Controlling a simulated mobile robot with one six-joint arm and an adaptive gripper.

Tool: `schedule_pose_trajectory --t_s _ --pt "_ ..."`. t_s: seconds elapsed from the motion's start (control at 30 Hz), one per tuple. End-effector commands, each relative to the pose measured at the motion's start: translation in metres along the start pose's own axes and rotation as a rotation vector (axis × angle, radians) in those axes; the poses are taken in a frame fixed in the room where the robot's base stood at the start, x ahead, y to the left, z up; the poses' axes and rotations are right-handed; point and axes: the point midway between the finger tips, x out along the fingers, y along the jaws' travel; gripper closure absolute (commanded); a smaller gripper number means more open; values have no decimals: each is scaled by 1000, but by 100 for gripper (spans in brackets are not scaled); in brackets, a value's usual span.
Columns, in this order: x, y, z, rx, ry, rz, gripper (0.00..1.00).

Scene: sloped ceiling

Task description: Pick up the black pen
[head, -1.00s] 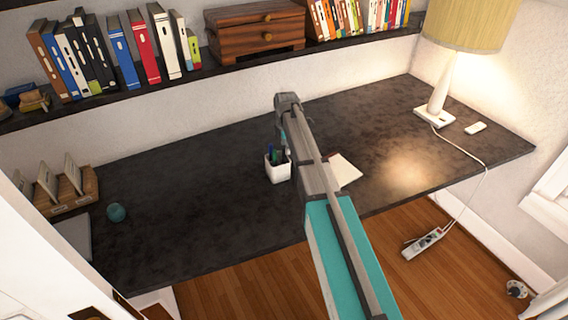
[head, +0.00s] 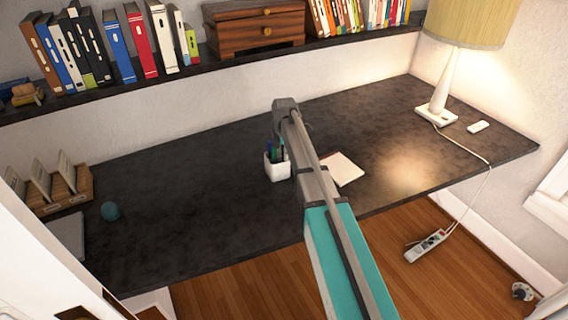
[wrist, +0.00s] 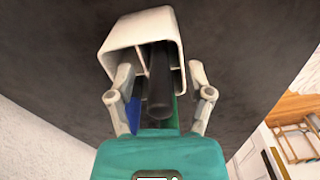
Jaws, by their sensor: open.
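The black pen (wrist: 159,88) stands in a white pen cup (wrist: 140,32) in the wrist view, its near end pointing at the camera. A blue item (wrist: 133,112) and a green item (wrist: 176,108) show beside it, partly hidden. My gripper (wrist: 160,80) is open, with one finger on each side of the pen and gaps between. Its fingertips are near the cup's rim; I cannot tell whether they touch it. In the head view the cup (head: 277,168) stands on the dark desk (head: 200,210). My arm hides the gripper there, and the black pen cannot be made out.
A notepad (head: 345,169) lies right of the cup. A shelf (head: 200,76) with books runs above the desk.

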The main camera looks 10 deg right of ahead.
Motion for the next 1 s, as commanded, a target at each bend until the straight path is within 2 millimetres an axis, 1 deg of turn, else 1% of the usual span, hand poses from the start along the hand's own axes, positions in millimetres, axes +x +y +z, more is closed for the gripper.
schedule_pose_trajectory --t_s 0.03,0.17,0.77,0.8,0.87,1.0 --pt "6 0 0 0 0 0 33" --pt "9 0 0 0 0 0 33" --pt "8 0 0 0 0 0 33" --pt "8 0 0 0 0 0 37" --pt "8 0 0 0 0 0 48" --pt "8 0 0 0 0 0 74"
